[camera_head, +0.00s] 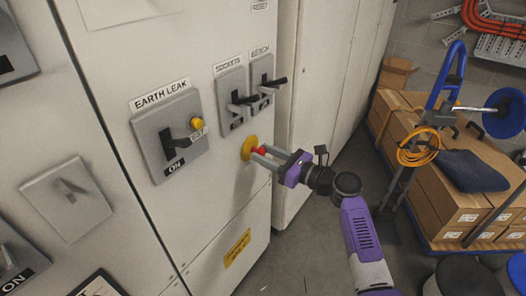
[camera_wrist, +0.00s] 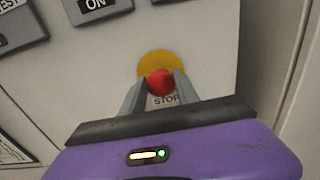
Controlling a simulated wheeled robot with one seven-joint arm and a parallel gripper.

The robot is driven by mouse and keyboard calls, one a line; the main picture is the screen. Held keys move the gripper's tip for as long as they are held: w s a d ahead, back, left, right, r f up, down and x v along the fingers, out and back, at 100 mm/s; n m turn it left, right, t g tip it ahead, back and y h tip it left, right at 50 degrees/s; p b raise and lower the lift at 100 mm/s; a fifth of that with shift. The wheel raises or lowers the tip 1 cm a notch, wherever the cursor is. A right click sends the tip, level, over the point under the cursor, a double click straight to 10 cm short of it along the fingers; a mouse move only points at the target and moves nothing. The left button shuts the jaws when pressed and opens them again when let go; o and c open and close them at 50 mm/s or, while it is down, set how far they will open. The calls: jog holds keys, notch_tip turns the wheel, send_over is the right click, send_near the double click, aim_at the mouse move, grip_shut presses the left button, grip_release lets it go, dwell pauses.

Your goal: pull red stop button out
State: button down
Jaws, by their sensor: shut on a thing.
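The red stop button (camera_head: 262,151) sits on a round yellow plate (camera_head: 248,147) on the pale cabinet front, below the sockets and bench switches. In the wrist view the red button (camera_wrist: 160,82) shows in front of its yellow plate (camera_wrist: 160,62), with the word STOP partly visible below it. My gripper (camera_head: 264,153) reaches it from the right in the head view. In the wrist view my gripper (camera_wrist: 160,88) has one grey finger on each side of the button, shut on it. I cannot tell how far the button stands out from the plate.
An earth leak switch (camera_head: 168,138) with a yellow test knob is left of the button. The sockets switch (camera_head: 232,101) and bench switch (camera_head: 262,84) are above. A pallet of cardboard boxes (camera_head: 440,190) and a blue hand truck (camera_head: 446,85) stand at right. Grey floor shows below.

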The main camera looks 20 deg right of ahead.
jog(key=shift+s+d+r, duration=0.1)
jog(key=shift+s+d, duration=0.05)
jog(key=shift+s, duration=0.05)
jog(key=shift+f, duration=0.2)
jog(key=c, duration=0.9)
grip_release()
jog(key=shift+s, duration=0.1)
jog(key=shift+r, duration=0.1)
jog(key=p+v, duration=0.1)
jog(key=v, duration=0.7)
